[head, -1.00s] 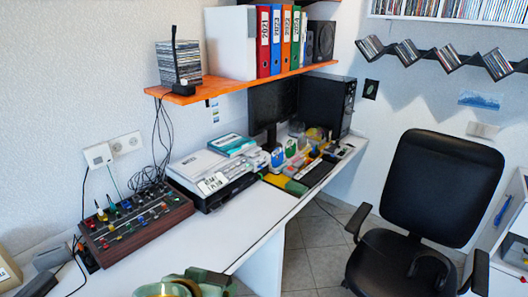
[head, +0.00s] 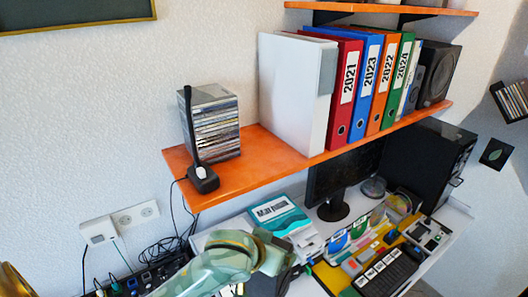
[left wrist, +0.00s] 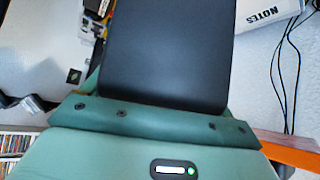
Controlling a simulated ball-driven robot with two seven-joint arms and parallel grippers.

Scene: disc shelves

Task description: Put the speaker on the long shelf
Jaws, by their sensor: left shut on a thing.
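A plain black box-shaped thing (left wrist: 167,50), which I take to be the speaker, fills the upper middle of the left wrist view. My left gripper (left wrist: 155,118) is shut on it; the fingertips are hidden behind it. In the head view my green left arm shows low, in front of the desk; its gripper and load cannot be made out clearly there. The orange shelf (head: 255,142) with the binders runs along the wall, above the desk. A part of an orange shelf (left wrist: 292,152) shows at the right of the left wrist view. My right gripper is not in view.
Bare shelf lies between discs and white box. A higher orange shelf (head: 400,8) hangs above.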

